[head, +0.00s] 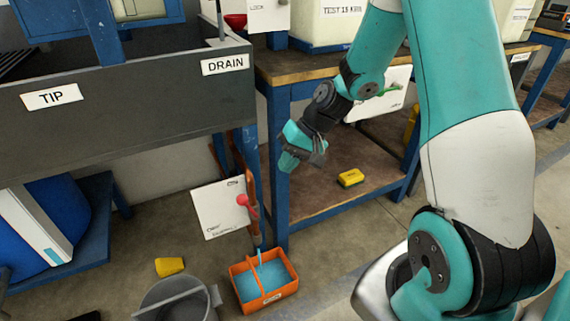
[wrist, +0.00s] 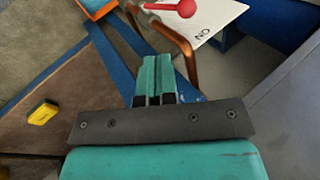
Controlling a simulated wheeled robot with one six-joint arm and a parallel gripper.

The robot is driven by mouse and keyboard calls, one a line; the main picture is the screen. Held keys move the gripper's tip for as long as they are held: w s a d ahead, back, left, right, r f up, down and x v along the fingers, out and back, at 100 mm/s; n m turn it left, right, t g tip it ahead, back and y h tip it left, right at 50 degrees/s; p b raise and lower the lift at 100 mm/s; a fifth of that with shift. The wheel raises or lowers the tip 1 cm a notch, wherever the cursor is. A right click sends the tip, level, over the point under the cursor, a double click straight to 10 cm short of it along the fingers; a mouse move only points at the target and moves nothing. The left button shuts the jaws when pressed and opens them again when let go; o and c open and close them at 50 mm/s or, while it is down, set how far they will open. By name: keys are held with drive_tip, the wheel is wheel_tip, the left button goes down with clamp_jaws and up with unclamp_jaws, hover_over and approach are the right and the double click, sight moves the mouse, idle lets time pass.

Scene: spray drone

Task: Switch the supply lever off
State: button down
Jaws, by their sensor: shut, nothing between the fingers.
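A red-knobbed lever (head: 243,200) stands at the right edge of a white plate (head: 216,210) under the drain bench. Its small lettering is hard to read. In the wrist view the red lever (wrist: 184,8) lies at the top, over the plate with "ON" on it (wrist: 222,14). A green lever (head: 388,89) is on another white plate behind my arm. I cannot read which one is the supply lever. My gripper (head: 288,162) is shut and empty, above and right of the red lever and apart from it. Its closed fingers (wrist: 155,62) point toward the lever side.
A copper pipe (wrist: 182,40) and a blue bench leg (head: 276,170) stand beside the red lever. An orange crate (head: 283,292) and a grey bucket (head: 160,295) are on the floor below. A yellow sponge (head: 351,177) lies on the lower shelf.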

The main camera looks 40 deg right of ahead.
drive_tip(key=s+a+r+n+g, duration=0.2)
drive_tip(key=s+a+r+n, duration=0.4)
drive_tip(key=a+r, duration=0.5)
drive_tip(key=s+a+r+n+h, duration=0.1)
drive_tip(key=s+a+r+n, duration=0.1)
drive_tip(key=s, duration=0.5)
drive_tip(key=s+a+r+n, duration=0.2)
drive_tip(key=s+a+r, duration=0.1)
drive_tip(key=s, duration=0.5)
drive_tip(key=shift+s+a+n+g+h, duration=0.3)
drive_tip(key=shift+a+h, duration=0.1)
drive_tip(key=shift+a, duration=0.35)
